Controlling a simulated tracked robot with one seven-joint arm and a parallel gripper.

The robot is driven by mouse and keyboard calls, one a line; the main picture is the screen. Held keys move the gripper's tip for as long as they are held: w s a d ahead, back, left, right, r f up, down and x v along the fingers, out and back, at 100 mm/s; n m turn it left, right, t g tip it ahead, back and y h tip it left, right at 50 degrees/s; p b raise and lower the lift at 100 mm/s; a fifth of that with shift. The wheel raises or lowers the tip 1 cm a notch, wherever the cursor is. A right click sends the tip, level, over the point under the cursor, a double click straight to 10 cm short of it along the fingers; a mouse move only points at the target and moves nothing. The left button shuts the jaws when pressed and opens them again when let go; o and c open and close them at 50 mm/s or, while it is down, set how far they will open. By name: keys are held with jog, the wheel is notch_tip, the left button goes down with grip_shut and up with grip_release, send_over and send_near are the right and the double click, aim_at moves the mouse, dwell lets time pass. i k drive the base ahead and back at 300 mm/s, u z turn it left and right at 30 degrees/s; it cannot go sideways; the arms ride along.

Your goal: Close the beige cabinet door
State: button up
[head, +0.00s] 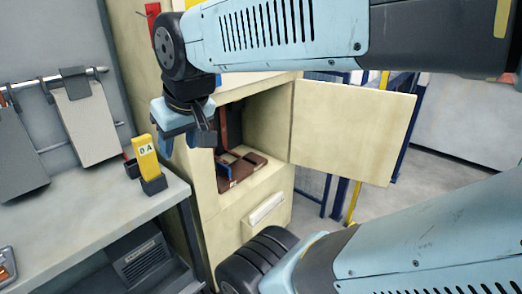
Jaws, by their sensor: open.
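The beige cabinet door (352,130) stands wide open, hinged at the right side of the cabinet opening and swung out to the right. The beige cabinet (206,190) is in the middle of the head view. Its open compartment shows brown divided trays (240,166) inside. My gripper (187,140) is open and empty, pointing down in front of the left part of the opening. It is apart from the door, well to its left. My arm hides the top of the opening and part of the cabinet's upper face.
A grey workbench (90,215) is at left with a yellow marked tool (146,158) in a dark holder. Grey plates (88,122) hang from a rail behind it. A drawer with a pale handle (265,208) is below the opening. Blue and yellow frames stand behind the door.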

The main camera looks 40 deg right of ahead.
aim_at(358, 133)
jog(key=u, duration=0.15)
jog(key=i, duration=0.2)
jog(key=z, duration=3.3)
jog(key=k, duration=0.85)
jog(key=z, duration=0.15)
jog(key=i, duration=2.3)
